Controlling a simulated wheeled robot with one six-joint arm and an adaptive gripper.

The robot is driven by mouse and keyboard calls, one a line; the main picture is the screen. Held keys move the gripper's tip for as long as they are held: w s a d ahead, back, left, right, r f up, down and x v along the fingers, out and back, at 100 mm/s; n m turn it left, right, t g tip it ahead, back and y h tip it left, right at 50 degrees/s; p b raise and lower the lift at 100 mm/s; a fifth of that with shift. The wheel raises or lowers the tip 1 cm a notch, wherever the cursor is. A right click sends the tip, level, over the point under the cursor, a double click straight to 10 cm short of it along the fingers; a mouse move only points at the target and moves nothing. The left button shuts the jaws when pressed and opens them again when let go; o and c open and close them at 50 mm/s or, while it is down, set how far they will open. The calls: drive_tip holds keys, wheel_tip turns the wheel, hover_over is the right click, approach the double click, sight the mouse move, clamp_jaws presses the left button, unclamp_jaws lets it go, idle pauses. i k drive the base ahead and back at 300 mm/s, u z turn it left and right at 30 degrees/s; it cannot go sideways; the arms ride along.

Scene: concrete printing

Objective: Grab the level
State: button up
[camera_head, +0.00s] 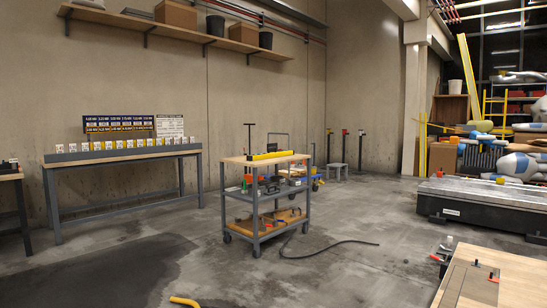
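A long yellow bar that looks like the level (272,155) lies flat on the wooden top of a grey wheeled cart (256,198) in the middle of the room. My gripper is not in view.
The cart's lower shelves hold several small tools. A dark hose (330,245) lies on the floor to its right. A long bench (130,157) stands along the left wall. A wood-topped table (518,280) is at the lower right. A yellow curved piece (184,301) shows at the bottom edge. Open floor lies before the cart.

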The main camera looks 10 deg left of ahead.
sight(276, 154)
drive_tip(key=u, duration=0.3)
drive_tip(key=i, duration=5.45)
drive_tip(key=u, duration=0.85)
